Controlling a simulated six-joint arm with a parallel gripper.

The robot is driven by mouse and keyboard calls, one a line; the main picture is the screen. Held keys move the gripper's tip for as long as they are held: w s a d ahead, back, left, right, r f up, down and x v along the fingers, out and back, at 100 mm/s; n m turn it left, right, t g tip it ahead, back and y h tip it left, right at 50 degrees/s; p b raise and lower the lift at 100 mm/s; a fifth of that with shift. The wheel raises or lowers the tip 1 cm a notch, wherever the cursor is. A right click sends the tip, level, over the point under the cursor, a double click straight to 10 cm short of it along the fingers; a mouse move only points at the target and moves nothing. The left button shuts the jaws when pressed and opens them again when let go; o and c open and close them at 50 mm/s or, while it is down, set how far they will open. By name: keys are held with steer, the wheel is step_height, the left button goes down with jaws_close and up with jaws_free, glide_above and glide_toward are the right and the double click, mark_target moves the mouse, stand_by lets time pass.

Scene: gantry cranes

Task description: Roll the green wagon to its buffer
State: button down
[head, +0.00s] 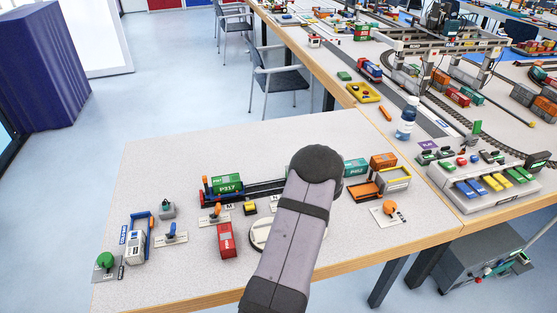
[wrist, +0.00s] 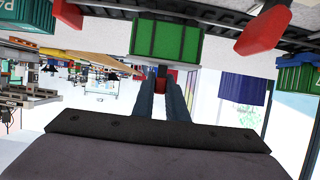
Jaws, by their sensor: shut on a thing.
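The green wagon (wrist: 165,38) is a ribbed green box in the upper middle of the wrist view, by a dark rail (wrist: 215,42). My gripper (wrist: 160,84) reaches up to it with both fingers close together, shut on a small red part at the wagon's side. A red block (wrist: 264,26) on a dark mount stands to the right of the wagon, apart from it. Another red block (wrist: 68,15) shows to the left. I cannot tell which one is the buffer. In the head view my arm hides the wagon and my fingertips; the dark track (head: 262,190) runs behind it.
A green container marked P317 (head: 227,185) stands by the track's left part. Teal (head: 356,167) and orange (head: 383,160) containers are to the right of my arm. A red container (head: 226,240) lies in front. The table's left back area is clear.

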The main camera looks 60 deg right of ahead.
steer(key=s+d+p, duration=0.1)
steer(key=s+d, duration=0.4)
steer(key=shift+p, duration=0.3)
steer(key=shift+s+r, duration=0.1)
steer(key=c, duration=1.8)
jaws_free()
steer(key=shift+d, duration=0.15)
steer(key=shift+o, duration=0.2)
steer(key=b+v, duration=0.1)
steer(key=v, duration=0.6)
steer(key=shift+a, duration=0.25)
steer(key=shift+s, duration=0.15)
